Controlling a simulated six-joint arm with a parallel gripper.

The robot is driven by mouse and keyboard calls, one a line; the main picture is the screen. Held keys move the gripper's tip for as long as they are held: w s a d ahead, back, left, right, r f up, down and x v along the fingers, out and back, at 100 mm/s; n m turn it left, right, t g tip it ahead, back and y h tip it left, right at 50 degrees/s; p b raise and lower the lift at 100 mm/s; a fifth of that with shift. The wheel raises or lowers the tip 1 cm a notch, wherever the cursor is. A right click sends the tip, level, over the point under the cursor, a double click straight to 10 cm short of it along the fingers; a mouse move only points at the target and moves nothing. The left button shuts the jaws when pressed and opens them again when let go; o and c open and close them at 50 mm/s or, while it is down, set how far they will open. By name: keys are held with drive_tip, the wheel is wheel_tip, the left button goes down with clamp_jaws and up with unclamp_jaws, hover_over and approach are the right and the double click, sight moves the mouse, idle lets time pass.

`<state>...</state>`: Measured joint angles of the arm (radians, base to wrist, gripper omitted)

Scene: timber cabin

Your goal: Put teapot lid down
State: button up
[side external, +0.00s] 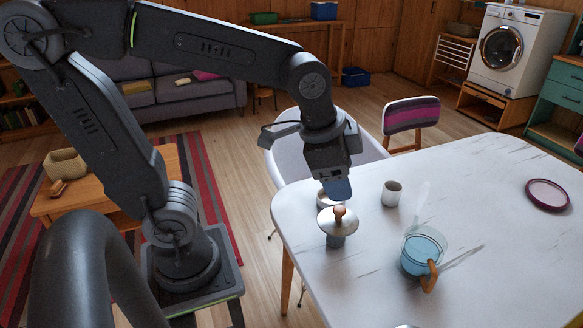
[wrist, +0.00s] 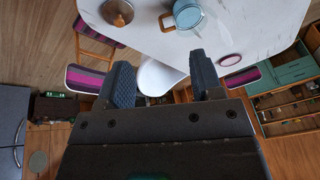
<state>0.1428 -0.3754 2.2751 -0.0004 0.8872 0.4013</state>
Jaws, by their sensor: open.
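The teapot lid (side external: 327,226), a pale disc with a round wooden knob, rests on top of a small grey cup-like thing (side external: 336,241) near the table's left edge.
A purple-rimmed plate (side external: 547,195) lies at the far right. The table (side external: 480,190) is clear between. Chairs stand behind it.

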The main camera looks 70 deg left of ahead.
drive_tip(key=s+a+n+t, duration=0.1)
drive_tip(key=s+a+n, duration=0.3)
drive_tip(key=s+n, duration=0.2)
drive_tip(key=shift+s+t+y, duration=0.3)
drive_tip(key=shift+s, duration=0.1)
